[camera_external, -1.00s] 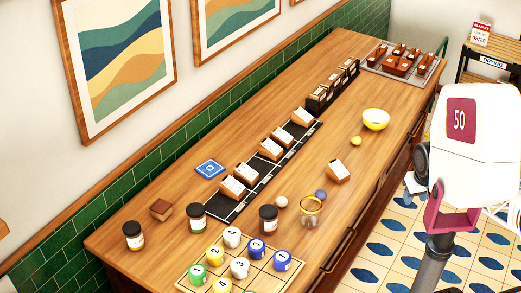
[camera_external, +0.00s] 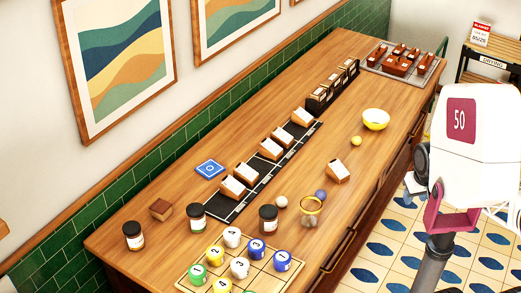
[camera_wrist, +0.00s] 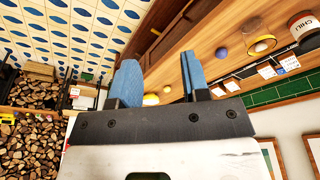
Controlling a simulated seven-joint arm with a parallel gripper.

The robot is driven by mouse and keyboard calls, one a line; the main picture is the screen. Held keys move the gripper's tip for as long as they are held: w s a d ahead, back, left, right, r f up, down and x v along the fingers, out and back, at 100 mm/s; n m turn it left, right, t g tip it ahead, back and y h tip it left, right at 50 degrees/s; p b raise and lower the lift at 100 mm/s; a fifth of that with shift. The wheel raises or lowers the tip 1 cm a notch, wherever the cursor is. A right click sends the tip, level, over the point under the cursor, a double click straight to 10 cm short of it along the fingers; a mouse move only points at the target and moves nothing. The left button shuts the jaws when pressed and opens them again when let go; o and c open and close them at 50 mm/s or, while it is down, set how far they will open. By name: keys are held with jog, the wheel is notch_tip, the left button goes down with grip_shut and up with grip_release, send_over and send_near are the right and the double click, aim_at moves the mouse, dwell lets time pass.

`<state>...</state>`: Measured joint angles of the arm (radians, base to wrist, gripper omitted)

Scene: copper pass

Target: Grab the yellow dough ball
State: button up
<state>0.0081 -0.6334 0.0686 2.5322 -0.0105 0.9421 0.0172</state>
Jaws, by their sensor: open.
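The yellow dough ball (camera_external: 356,141) rests on the wooden counter, beside and apart from a yellow bowl (camera_external: 375,120). In the wrist view the small yellow ball (camera_wrist: 167,88) shows between the fingers, near the right one, with the bowl (camera_wrist: 150,99) at its left. My gripper (camera_wrist: 157,72) is open and empty, its two blue fingers spread wide, well away from the ball.
A white ball (camera_external: 281,202), a blue ball (camera_external: 320,195), a gold-rimmed cup (camera_external: 311,208) and a tilted card block (camera_external: 338,171) lie nearer the front. A black rack (camera_external: 270,152) with cards runs along the counter. Dark jars and numbered pots stand at the near end.

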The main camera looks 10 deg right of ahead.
jog(key=o, duration=0.5)
